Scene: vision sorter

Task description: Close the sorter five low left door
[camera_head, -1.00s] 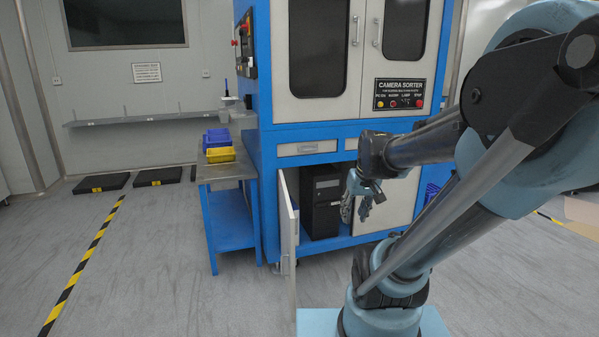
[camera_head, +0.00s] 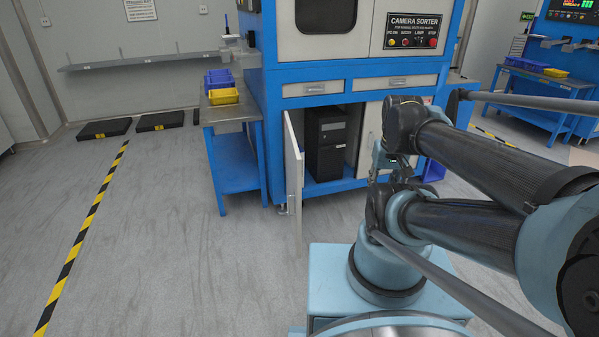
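The blue and cream camera sorter (camera_head: 345,77) stands ahead in the head view. Its low left door (camera_head: 294,180) is swung wide open toward me, seen nearly edge-on, hinged at the left side of the lower compartment. A black computer case (camera_head: 328,143) stands inside the open compartment. The low right door (camera_head: 369,140) looks shut and is partly hidden by my arm. My gripper (camera_head: 380,165) is right of the open door and apart from it, in front of the sorter's lower right part. It is small and partly hidden by my arm, so its fingers are unclear.
A blue side table (camera_head: 232,161) with yellow (camera_head: 223,96) and blue bins (camera_head: 219,79) stands left of the sorter. Clear grey floor lies in front and left, with a yellow-black floor stripe (camera_head: 90,220). Another blue workbench (camera_head: 548,100) is at the right.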

